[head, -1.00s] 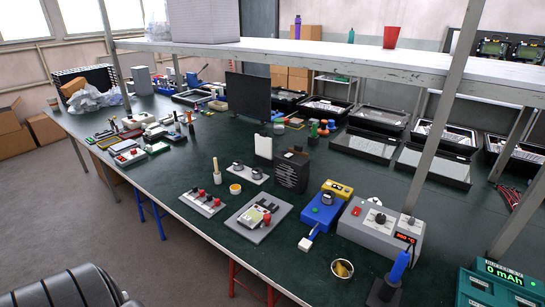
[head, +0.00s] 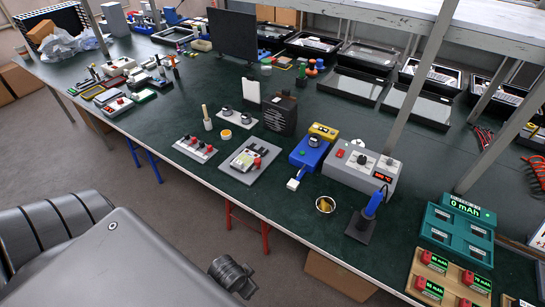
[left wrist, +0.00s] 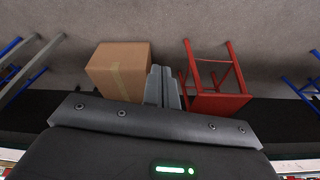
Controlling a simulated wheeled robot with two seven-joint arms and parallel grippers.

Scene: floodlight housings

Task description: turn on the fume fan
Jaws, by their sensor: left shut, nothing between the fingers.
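The fume fan (head: 280,113), a small black box with a slatted front, stands upright on the green bench top near the middle of the head view. A switch on it is too small to make out. My left gripper (left wrist: 163,87) shows in the left wrist view, its grey fingers shut and empty over the floor. In the head view my left arm fills the lower left, in front of the bench and well apart from the fan; its fingers cannot be made out there. My right gripper is in neither view.
Around the fan stand a white card (head: 252,90), a grey switch plate (head: 237,118), a blue device (head: 309,152) and a grey soldering station (head: 362,168). Shelf posts rise behind. A cardboard box (left wrist: 118,70) and red stool (left wrist: 216,85) are below the bench.

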